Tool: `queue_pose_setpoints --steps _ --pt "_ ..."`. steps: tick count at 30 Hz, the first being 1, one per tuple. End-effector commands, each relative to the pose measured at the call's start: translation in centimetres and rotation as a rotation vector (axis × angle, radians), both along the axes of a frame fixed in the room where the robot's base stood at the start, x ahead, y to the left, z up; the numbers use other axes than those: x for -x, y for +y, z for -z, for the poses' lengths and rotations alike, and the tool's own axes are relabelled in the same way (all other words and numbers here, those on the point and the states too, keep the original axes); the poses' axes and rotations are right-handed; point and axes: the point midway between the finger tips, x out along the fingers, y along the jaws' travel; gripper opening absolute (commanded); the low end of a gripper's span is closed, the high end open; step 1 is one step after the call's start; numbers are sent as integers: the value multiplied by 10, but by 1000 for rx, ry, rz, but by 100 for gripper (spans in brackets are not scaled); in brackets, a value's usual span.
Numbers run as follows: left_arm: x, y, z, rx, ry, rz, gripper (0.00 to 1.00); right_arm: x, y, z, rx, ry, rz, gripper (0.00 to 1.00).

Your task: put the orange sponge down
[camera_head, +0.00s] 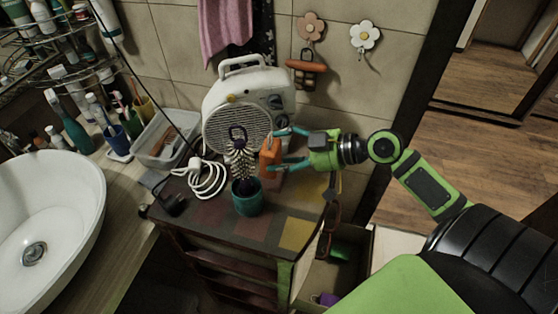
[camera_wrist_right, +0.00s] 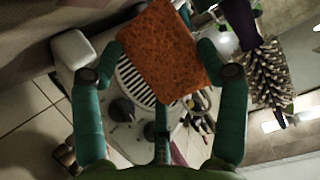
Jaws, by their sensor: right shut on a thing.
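The orange sponge (camera_head: 270,155) is held between the teal fingers of my right gripper (camera_head: 284,150), above the small cabinet top in the head view. In the right wrist view the sponge (camera_wrist_right: 165,50) sits between the two fingertips of my right gripper (camera_wrist_right: 160,62), with a finger on each side. The sponge is just in front of the white fan heater (camera_head: 248,105) and to the right of a brush in a teal cup (camera_head: 248,198). My left gripper is in neither view.
The cabinet top (camera_head: 297,234) has bare room at its front right. A coiled white cord (camera_head: 207,180) and a dark plug (camera_head: 172,204) lie left of the cup. A clear bin (camera_head: 166,139) stands behind. The basin (camera_head: 45,220) is at the left. An open drawer is below.

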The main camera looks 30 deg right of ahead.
Motion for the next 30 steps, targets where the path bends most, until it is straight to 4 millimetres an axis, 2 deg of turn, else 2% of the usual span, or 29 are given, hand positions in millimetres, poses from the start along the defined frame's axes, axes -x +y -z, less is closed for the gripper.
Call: queue_pose_setpoints --steps 5,13,24,25,26,30 --pt "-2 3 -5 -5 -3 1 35 -5 8 7 -1 0 0 43" --pt "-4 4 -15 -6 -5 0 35 -5 7 42 -2 2 3 43" --pt "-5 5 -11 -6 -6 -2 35 -5 7 49 2 -1 0 43" --pt "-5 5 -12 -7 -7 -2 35 -5 7 48 2 -1 0 82" --pt "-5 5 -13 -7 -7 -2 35 -5 7 47 2 -1 0 84" --pt "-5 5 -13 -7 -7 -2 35 -4 7 47 2 0 0 84"
